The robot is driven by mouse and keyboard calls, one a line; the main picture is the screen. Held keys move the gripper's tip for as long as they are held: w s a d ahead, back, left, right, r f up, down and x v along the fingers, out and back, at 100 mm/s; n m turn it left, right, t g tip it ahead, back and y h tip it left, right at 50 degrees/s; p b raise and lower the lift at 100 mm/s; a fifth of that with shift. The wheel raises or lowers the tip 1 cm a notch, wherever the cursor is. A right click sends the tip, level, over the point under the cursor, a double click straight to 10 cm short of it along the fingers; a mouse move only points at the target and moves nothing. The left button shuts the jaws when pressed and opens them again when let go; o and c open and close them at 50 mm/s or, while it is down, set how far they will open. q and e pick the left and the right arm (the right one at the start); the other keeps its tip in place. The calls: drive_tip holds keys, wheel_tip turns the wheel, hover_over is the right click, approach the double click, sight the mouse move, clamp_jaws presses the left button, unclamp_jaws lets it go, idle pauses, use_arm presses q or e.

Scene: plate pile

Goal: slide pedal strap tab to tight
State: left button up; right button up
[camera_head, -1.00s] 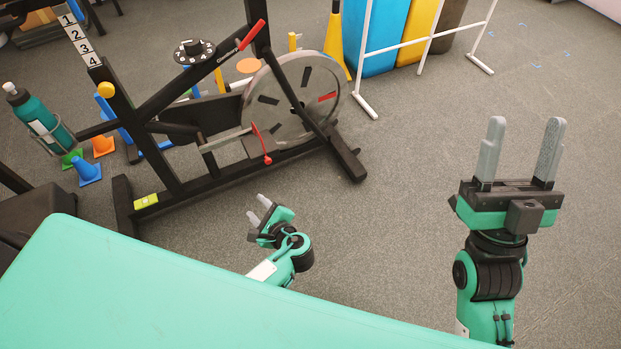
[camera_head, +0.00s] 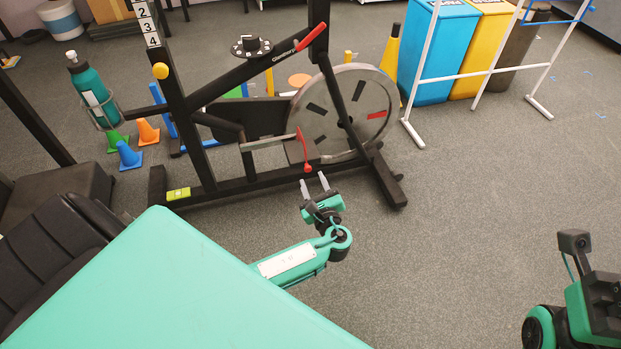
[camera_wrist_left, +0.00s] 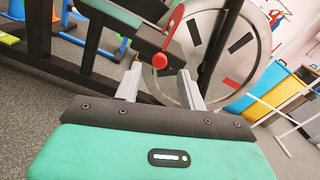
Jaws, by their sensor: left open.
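The pedal strap tab (camera_head: 308,169) is a small red round knob at the lower end of a red strap (camera_head: 303,148) on the exercise bike's pedal. The left wrist view shows the tab (camera_wrist_left: 160,61) just beyond and between my fingertips, with the strap (camera_wrist_left: 174,18) rising from it. My left gripper (camera_head: 315,181) is open and empty. It points at the tab, just below it in the head view; I see no contact. Part of my right arm shows at the lower right edge; its fingers are out of view.
The black bike frame (camera_head: 255,188) and grey flywheel (camera_head: 350,105) surround the pedal. A grey crank (camera_head: 268,143) reaches it from the left. A bottle (camera_head: 88,87) and cones stand left, bins (camera_head: 432,55) behind a white rack right. The floor on the right is clear.

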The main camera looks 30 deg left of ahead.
sight(308, 170)
use_arm(q)
drive_tip(key=shift+b+x, duration=0.4)
drive_tip(key=shift+x, duration=1.5)
drive_tip(key=shift+s, duration=0.1)
clamp_jaws()
